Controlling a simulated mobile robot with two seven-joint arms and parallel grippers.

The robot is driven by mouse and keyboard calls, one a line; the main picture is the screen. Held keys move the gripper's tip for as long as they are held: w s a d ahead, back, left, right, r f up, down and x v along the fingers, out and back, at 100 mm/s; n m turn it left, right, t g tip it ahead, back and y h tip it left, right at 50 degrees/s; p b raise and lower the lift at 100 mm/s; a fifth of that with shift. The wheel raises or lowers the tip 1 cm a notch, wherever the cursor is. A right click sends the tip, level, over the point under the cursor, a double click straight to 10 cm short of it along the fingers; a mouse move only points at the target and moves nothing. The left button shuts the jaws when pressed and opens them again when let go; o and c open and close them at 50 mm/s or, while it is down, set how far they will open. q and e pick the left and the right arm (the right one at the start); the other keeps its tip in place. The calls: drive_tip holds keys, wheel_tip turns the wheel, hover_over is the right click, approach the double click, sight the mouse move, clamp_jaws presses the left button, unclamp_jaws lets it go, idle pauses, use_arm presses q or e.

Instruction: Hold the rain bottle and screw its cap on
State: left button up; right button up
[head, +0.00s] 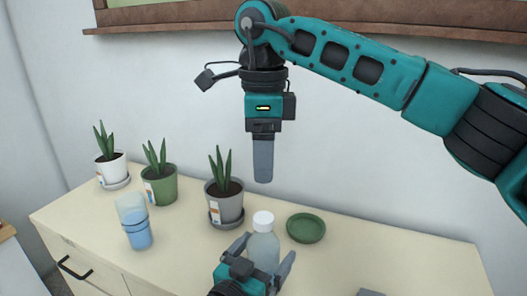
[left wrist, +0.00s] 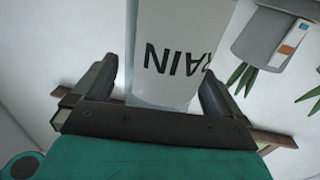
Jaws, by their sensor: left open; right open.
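The rain bottle (head: 262,250) is a clear, pale bottle standing upright on the cabinet top. A white cap (head: 263,221) sits on its neck; I cannot tell how tight it is. My left gripper (head: 265,251) is open, with one finger on each side of the bottle. In the left wrist view the bottle (left wrist: 180,40) stands between the fingers, its dark lettering upside down, with a gap visible at the left finger. My right gripper (head: 263,180) points straight down above the cap, apart from it. It is open and empty, seen edge-on.
Three potted plants, in white (head: 112,168), green (head: 160,188) and grey (head: 226,203) pots, stand along the back left. A blue-and-clear cup (head: 137,232) stands at left. A green saucer (head: 305,228) lies right of the bottle. The cabinet top (head: 420,262) is clear at far right.

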use_arm(q)
drive_tip(key=v, duration=1.2)
